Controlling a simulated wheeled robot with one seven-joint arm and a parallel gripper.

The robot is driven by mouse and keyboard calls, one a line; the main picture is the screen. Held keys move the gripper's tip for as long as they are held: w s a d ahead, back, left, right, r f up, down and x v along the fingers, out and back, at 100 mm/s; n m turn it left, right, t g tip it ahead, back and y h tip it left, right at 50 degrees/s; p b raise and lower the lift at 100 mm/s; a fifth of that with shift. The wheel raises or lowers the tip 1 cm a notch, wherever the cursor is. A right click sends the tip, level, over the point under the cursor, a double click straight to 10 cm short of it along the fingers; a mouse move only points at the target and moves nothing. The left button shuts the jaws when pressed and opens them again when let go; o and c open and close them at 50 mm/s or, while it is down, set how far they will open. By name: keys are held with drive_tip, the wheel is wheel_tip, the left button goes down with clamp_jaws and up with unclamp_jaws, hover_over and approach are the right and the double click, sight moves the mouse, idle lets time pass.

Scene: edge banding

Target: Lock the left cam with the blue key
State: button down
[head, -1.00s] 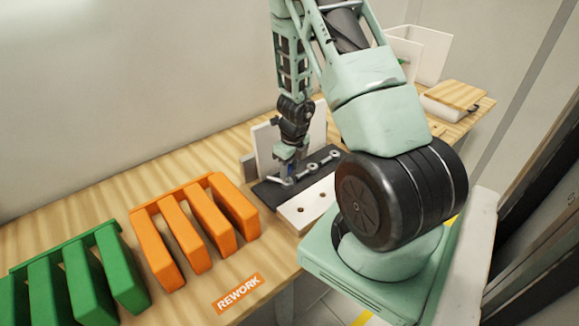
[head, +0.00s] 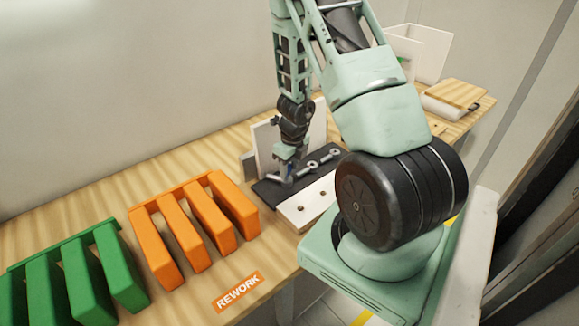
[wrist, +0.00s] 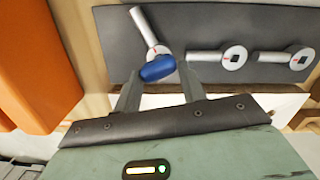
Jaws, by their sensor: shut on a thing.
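My gripper (wrist: 159,82) is shut on the blue key (wrist: 157,68), a rounded blue piece between its fingertips. In the wrist view the key is at the base of the left cam (wrist: 143,24), whose grey lever points up and slightly left. The key and fingers hide part of this cam, so I cannot tell how deeply the key sits. The other two cams (wrist: 235,57) (wrist: 300,60) have levers pointing left and small red marks. All three are on a dark plate (wrist: 110,45). In the head view my gripper (head: 286,164) is low over the plate's left part.
A pale board (head: 318,199) with two dark holes lies along the plate's front. White panels (head: 318,118) stand behind. An orange rack (head: 167,250) and a green rack (head: 80,285) are at left. Bare table lies around the REWORK label (head: 237,292).

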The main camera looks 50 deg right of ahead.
drive_tip(key=shift+f+b, duration=0.4)
idle(0.3)
drive_tip(key=m, duration=0.3)
drive_tip(key=shift+a+p, duration=0.2)
drive_tip(key=shift+p, duration=0.2)
drive_tip(key=shift+w+a+m, duration=0.1)
drive_tip(key=shift+m, duration=0.8)
drive_tip(key=shift+w+m+h+p, duration=0.1)
drive_tip(key=shift+m+h+p, duration=0.25)
drive_tip(key=shift+m, duration=0.95)
drive_tip(key=shift+r, duration=0.15)
drive_tip(key=shift+r+p, duration=2.9)
drive_tip(key=shift+p, duration=0.2)
